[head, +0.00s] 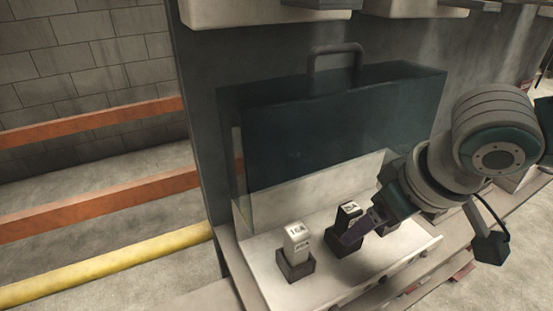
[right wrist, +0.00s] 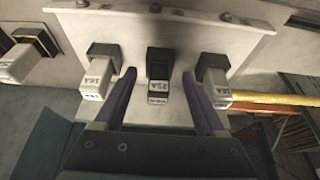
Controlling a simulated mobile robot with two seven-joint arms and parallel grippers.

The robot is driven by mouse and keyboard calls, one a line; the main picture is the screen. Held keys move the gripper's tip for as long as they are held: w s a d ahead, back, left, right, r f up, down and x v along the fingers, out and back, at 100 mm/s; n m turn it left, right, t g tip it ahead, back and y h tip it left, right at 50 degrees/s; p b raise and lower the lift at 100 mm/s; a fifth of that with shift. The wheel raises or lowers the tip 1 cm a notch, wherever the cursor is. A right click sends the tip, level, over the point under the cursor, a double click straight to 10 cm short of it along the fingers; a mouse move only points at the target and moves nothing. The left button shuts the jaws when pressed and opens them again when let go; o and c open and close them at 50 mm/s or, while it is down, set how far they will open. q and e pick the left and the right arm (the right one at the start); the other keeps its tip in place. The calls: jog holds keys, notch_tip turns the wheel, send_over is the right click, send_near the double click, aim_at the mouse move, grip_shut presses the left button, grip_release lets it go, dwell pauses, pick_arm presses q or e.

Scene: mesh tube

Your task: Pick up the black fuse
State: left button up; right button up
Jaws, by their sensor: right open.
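The black fuse (head: 347,214) stands upright in a dark socket in the light fuse box, with a white label on it. In the right wrist view the black fuse (right wrist: 158,88) sits in the middle, between the two purple fingers. My right gripper (head: 358,231) is open, with its fingers spread on either side of the fuse and a visible gap to each side. In the right wrist view my right gripper (right wrist: 159,76) holds nothing. The head view hides part of the fuse's lower end behind a finger. My left gripper is not in view.
A white 16A fuse (head: 297,238) stands in a socket left of the black one. The wrist view shows white fuses on both sides, (right wrist: 95,80) and (right wrist: 214,84), close to the fingers.

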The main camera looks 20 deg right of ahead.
aim_at(354, 212)
jog(key=w, duration=0.3)
jog(key=shift+w+a+b, duration=0.2)
jog(key=shift+b, duration=0.1)
jog(key=shift+b+x, duration=0.5)
jog(key=shift+x, duration=1.05)
jog(key=shift+c, duration=0.2)
grip_shut()
